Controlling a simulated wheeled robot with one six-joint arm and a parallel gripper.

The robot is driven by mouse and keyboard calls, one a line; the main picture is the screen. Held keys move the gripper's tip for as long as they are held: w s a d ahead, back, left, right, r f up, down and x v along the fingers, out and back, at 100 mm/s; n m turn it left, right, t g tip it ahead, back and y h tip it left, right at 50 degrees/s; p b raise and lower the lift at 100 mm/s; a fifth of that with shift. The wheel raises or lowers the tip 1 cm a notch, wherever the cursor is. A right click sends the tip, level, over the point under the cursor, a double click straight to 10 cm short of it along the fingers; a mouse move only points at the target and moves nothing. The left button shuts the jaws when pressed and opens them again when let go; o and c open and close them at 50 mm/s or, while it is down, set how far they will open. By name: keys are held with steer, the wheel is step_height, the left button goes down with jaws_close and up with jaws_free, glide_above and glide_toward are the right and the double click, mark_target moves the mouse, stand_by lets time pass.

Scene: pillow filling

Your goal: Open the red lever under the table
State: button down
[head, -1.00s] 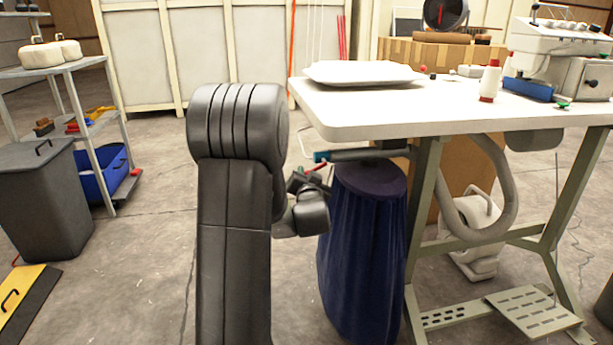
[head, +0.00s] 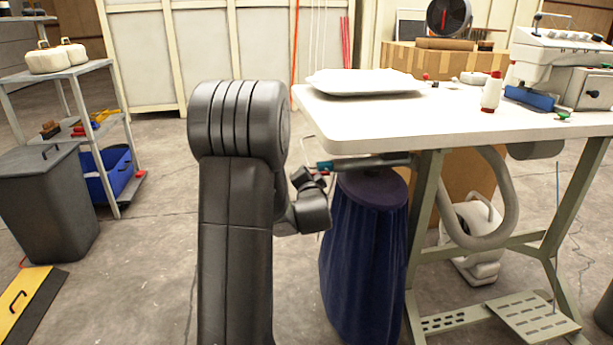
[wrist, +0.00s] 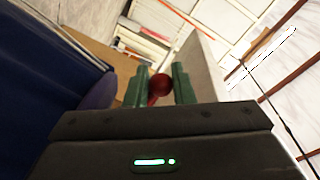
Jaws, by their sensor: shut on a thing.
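The red lever shows in the wrist view as a round dark red knob (wrist: 159,86) between the two green fingers of my gripper (wrist: 156,80). My gripper is shut on this knob. In the head view my gripper (head: 319,178) is under the left edge of the white table (head: 400,133), by the teal end (head: 324,166) of a grey pipe. The lever there is mostly hidden by my gripper, so its angle is hard to judge.
A dark blue fabric bag (head: 362,260) hangs under the pipe, just right of my gripper; it also shows at left in the wrist view (wrist: 45,75). A white pillow (head: 365,82) lies on the table.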

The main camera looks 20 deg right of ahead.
steer(key=shift+d+r, duration=0.1)
steer(key=shift+r, duration=0.3)
steer(key=c, duration=1.3)
jaws_free()
steer(key=shift+f, duration=0.15)
steer(key=f+p+v, duration=0.1)
steer(key=p+v, duration=0.1)
steer(key=v, duration=1.2)
steer(key=shift+r, duration=0.35)
steer(key=shift+w+d, duration=0.1)
steer(key=b+x, duration=0.2)
steer(key=x, duration=1.1)
steer(key=shift+w+f, duration=0.1)
steer(key=shift+w, duration=0.2)
